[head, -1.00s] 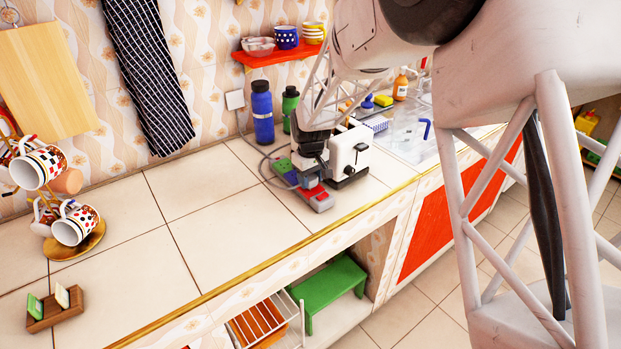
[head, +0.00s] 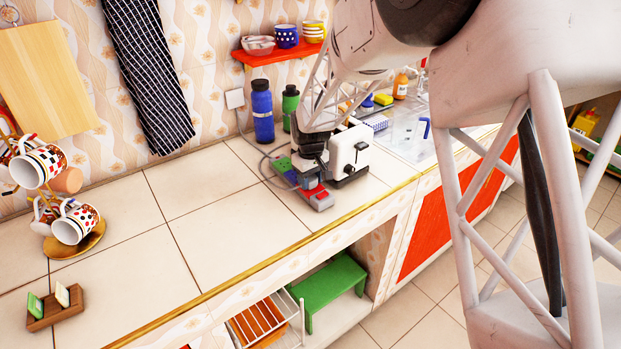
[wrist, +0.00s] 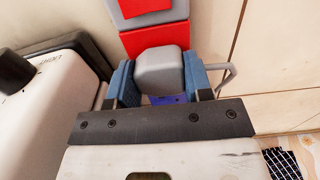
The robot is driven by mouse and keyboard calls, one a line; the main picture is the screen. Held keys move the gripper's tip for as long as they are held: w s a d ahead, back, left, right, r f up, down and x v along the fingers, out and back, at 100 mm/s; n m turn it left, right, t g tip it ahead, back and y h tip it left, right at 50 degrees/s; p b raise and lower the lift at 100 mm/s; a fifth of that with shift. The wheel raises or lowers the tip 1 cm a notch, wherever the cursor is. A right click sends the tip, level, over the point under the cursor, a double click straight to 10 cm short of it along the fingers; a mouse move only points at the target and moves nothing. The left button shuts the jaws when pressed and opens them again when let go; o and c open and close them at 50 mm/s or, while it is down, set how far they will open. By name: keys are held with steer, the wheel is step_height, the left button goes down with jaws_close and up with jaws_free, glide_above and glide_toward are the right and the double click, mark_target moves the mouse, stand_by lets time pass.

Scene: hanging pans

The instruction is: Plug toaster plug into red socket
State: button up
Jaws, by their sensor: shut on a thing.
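The grey plug (wrist: 160,70) is held between the two blue fingers of my gripper (wrist: 160,82), which is shut on it. The power strip (head: 282,164) lies on the counter with green, blue and red parts. Its red socket (wrist: 155,40) shows just beyond the plug in the wrist view, and the plug covers part of it. A blue part (wrist: 168,98) shows below the plug. I cannot tell whether the plug touches the strip. The white toaster (head: 357,150) stands right beside my gripper (head: 308,180) in the head view.
A grey cable (head: 265,165) loops beside the strip towards the wall outlet (head: 235,99). A blue bottle (head: 262,112) and a green bottle (head: 290,105) stand behind. The counter to the left (head: 190,190) is clear up to the mug stand (head: 85,243).

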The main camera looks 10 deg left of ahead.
steer(key=shift+f, duration=0.1)
steer(key=o, duration=1)
steer(key=shift+r, duration=3.9)
